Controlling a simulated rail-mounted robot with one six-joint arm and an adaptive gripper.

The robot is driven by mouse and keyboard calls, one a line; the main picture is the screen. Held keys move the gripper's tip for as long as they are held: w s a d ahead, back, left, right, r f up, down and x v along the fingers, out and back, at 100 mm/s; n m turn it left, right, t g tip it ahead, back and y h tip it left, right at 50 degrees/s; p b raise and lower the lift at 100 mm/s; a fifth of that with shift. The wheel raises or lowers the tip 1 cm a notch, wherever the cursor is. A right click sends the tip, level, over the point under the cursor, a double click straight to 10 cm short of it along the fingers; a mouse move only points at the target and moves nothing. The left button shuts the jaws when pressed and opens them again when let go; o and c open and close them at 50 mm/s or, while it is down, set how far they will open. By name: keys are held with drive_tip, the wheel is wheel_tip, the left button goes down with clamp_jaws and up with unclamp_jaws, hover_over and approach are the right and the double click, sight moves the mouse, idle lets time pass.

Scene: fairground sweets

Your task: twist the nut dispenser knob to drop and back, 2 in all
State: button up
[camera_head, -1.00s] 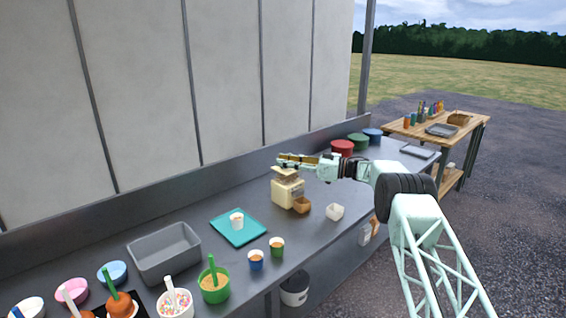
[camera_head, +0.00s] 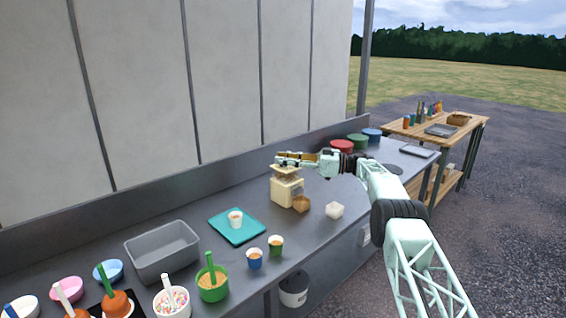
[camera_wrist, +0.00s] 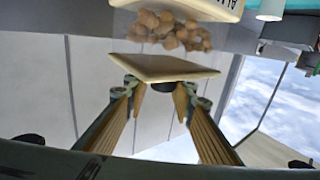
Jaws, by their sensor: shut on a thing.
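The nut dispenser (camera_head: 286,192) is a cream box on the steel counter in the head view. In the wrist view, its body (camera_wrist: 195,6) with part of a label, loose nuts (camera_wrist: 172,30) and a flat cream lid (camera_wrist: 160,67) show. A dark round knob (camera_wrist: 172,86) is at the lid, between my fingers. My gripper (camera_head: 280,160) is above the dispenser, coming in from the right; in the wrist view its fingers (camera_wrist: 160,90) are shut on the knob. A small brown cup or tray (camera_head: 302,205) stands at the dispenser's front. The knob is hidden in the head view.
A white block-like thing (camera_head: 334,210) sits right of the dispenser. Lidded tubs (camera_head: 342,146) stand behind my arm.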

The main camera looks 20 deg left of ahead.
drive_tip(key=shift+w+d+r+b, duration=0.1)
drive_tip(key=shift+d+r+b, duration=0.05)
drive_tip(key=shift+d+b, duration=0.15)
drive_tip(key=shift+c, duration=0.7)
drive_tip(key=shift+f, duration=0.25)
drive_tip(key=o, duration=0.9)
drive_tip(key=shift+d+f, duration=0.1)
drive_tip(key=shift+d, duration=0.15)
drive_tip(key=shift+s+a, duration=0.2)
drive_tip(key=shift+a, duration=0.05)
drive_tip(key=shift+d, duration=0.1)
drive_tip(key=shift+w+d, duration=0.4)
drive_tip(key=shift+d, duration=1.5)
drive_tip(key=shift+w+d, duration=0.45)
drive_tip(key=shift+d, duration=1.5)
drive_tip(key=shift+w+d, duration=0.4)
drive_tip(key=shift+d, duration=1.5)
drive_tip(key=shift+c, duration=0.3)
